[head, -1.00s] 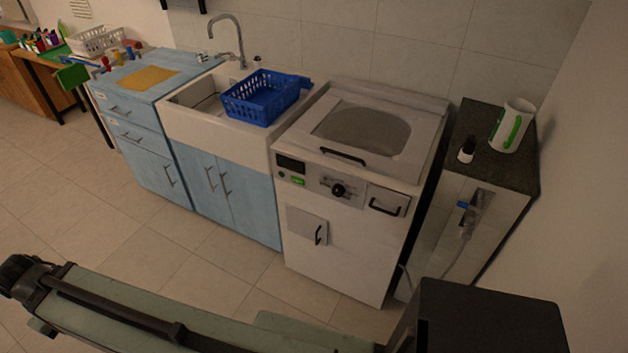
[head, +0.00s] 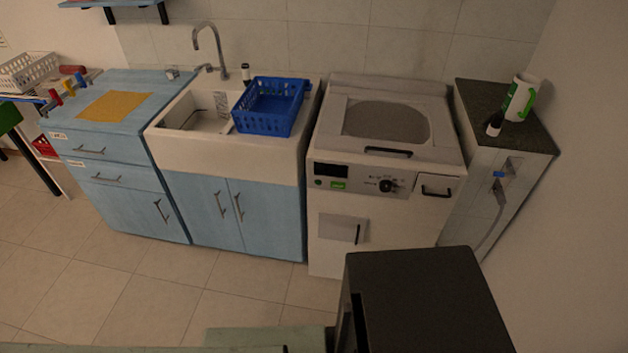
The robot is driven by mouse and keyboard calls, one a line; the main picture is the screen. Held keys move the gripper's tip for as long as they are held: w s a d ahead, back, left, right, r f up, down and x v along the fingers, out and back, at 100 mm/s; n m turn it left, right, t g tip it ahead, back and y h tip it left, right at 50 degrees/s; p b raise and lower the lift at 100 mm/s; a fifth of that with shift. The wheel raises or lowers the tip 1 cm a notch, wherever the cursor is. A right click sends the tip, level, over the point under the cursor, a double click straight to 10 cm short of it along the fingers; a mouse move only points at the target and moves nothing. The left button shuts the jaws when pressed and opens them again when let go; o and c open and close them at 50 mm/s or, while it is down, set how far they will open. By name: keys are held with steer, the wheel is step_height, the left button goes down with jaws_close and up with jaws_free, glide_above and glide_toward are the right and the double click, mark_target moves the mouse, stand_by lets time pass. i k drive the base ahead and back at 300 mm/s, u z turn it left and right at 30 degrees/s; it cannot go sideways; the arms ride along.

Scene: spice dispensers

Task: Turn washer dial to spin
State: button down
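The white washer (head: 330,245) stands against the tiled wall, right of the sink. Its round black dial (head: 386,186) is on the front panel, with small markings around it too small to read. Left of the dial are a dark display (head: 331,171) and a green button (head: 338,185). A drawer with a black handle (head: 436,191) is right of the dial. A lid with a dark handle (head: 388,152) covers the top. My gripper is not in view; only parts of my own body show along the bottom.
A white sink (head: 225,150) with a blue basket (head: 270,106) is left of the washer. The tiled floor (head: 130,285) in front is clear.

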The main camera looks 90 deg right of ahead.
mark_target(385, 186)
steer(key=z, duration=0.1)
steer(key=i, duration=0.45)
steer(key=z, duration=2.25)
steer(key=k, duration=0.35)
steer(key=u, duration=0.1)
